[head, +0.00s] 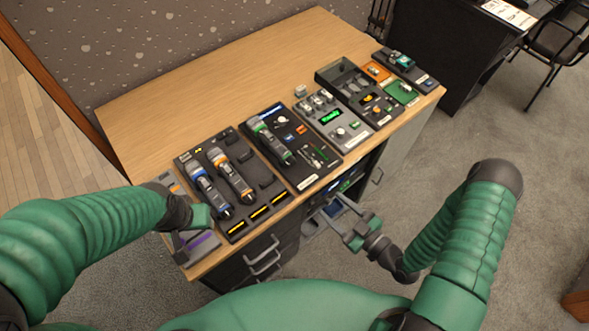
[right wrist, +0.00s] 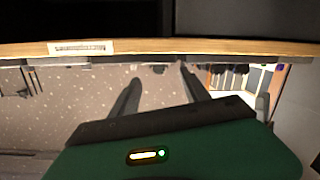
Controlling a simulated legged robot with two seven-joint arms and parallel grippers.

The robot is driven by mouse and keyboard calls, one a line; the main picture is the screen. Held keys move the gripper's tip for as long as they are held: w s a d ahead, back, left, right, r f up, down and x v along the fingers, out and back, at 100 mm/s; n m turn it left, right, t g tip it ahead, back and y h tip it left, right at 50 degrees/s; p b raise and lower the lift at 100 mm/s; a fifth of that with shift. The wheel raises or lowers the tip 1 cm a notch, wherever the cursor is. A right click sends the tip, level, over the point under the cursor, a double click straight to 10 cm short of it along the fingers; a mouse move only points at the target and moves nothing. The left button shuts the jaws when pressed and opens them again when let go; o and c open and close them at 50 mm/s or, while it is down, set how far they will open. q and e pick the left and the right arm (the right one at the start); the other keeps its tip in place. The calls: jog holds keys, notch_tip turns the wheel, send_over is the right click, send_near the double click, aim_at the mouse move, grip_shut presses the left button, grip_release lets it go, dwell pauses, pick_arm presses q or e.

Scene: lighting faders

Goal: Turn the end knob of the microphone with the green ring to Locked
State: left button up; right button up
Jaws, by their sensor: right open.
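The microphone with the green ring (head: 269,140) lies in a dark panel near the middle of the desk. Its head is toward the back left and its end toward the front right. The end knob's setting is too small to read. My right gripper (head: 325,214) is open and empty, in front of the desk edge, to the right of and nearer than this microphone. Its two spread fingers also show in the right wrist view (right wrist: 157,88). My left gripper (head: 190,238) is over the desk's front left corner, apart from the microphone; its jaw opening is unclear.
A microphone with a blue ring (head: 206,188) and one with an orange ring (head: 233,176) lie in the panel to the left. Control panels with knobs and a green display (head: 331,116) stand to the right. The back of the wooden desk (head: 200,95) is bare.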

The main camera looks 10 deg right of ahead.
jog(key=t, duration=0.1)
send_near(292, 164)
jog(key=shift+m+t, duration=0.3)
jog(key=x, duration=0.7)
jog(key=shift+a+f+p, duration=0.1)
jog(key=shift+f+p, duration=0.15)
jog(key=shift+p, duration=0.1)
jog(key=shift+w, duration=0.3)
pick_arm(q)
jog(key=shift+d+r, duration=0.5)
jog(key=shift+d, duration=0.2)
jog(key=shift+a, duration=0.1)
pick_arm(e)
jog(key=shift+a, duration=0.2)
jog(key=c, duration=0.9)
jog(key=shift+d, duration=0.1)
grip_shut()
